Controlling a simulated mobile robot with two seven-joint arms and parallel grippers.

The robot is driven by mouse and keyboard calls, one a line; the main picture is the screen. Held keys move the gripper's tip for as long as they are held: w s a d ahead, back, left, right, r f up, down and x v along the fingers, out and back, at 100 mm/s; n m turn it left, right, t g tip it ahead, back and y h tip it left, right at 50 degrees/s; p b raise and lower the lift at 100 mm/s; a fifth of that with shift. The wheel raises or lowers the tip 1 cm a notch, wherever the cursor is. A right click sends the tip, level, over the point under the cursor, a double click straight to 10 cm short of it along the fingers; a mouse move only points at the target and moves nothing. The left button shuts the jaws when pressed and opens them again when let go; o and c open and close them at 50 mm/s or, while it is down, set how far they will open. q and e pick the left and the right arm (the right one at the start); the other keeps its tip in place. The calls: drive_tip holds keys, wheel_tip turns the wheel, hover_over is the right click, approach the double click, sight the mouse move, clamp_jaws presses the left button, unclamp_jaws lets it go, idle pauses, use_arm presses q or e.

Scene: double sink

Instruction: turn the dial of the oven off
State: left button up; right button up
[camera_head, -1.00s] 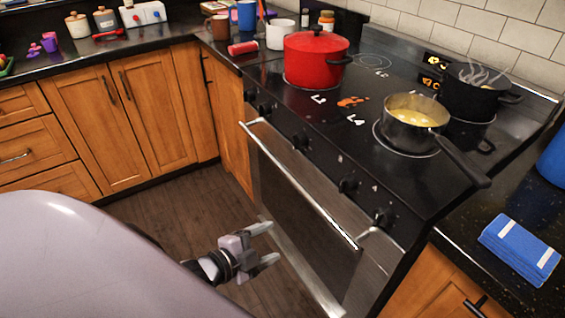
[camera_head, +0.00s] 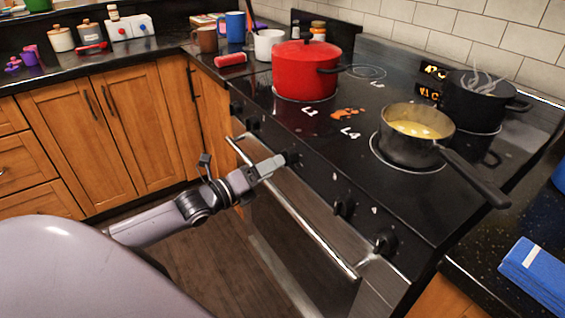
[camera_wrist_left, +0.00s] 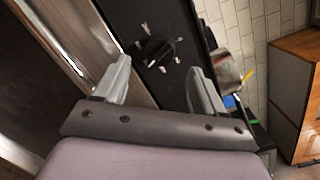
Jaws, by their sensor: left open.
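The oven's black front panel carries a row of several black dials. My left gripper (camera_head: 274,165) is at this panel, its fingertips close to the middle dial (camera_head: 292,158). In the left wrist view, a black dial (camera_wrist_left: 158,49) with white marks around it lies ahead, between the two open fingers (camera_wrist_left: 158,66). The fingers hold nothing; whether either touches the dial cannot be told. Two more dials (camera_head: 344,208) sit to the right and others (camera_head: 253,123) to the left. My right gripper is not in view.
The oven handle bar (camera_head: 300,220) runs just below the panel. A red pot (camera_head: 303,72) and a saucepan (camera_head: 412,150) of yellow food stand on the stovetop, with a steaming black pot (camera_head: 475,103) behind. Wooden cabinets (camera_head: 75,140) are at left.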

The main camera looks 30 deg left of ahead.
sight(288, 157)
use_arm(q)
drive_tip(key=shift+x, duration=2.35)
drive_tip(key=c, duration=1.1)
